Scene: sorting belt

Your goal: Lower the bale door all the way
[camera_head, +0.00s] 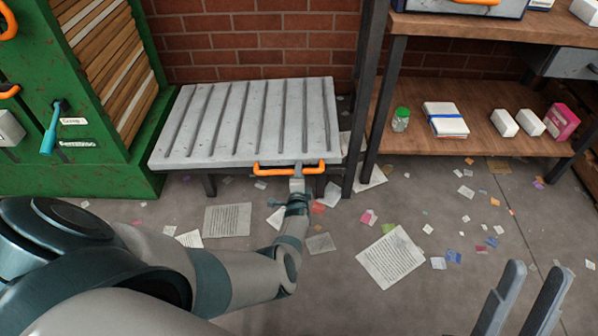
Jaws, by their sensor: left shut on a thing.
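The bale door (245,120) is a grey ribbed panel lying about level in front of the brick wall, to the right of the green baler (95,100). An orange handle (265,172) runs along its front edge. My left gripper (297,172) is at the right part of this handle and shut on it; the fingertips are partly hidden by the wrist. My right gripper (524,300) is at the bottom right, well away from the door, with its two fingers apart and nothing between them.
A wooden shelf unit (400,138) with dark legs stands right of the door, close to its edge. It bears a green-lidded jar (401,119), a strapped paper stack (445,119) and small boxes (503,122). Paper scraps (392,257) litter the floor.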

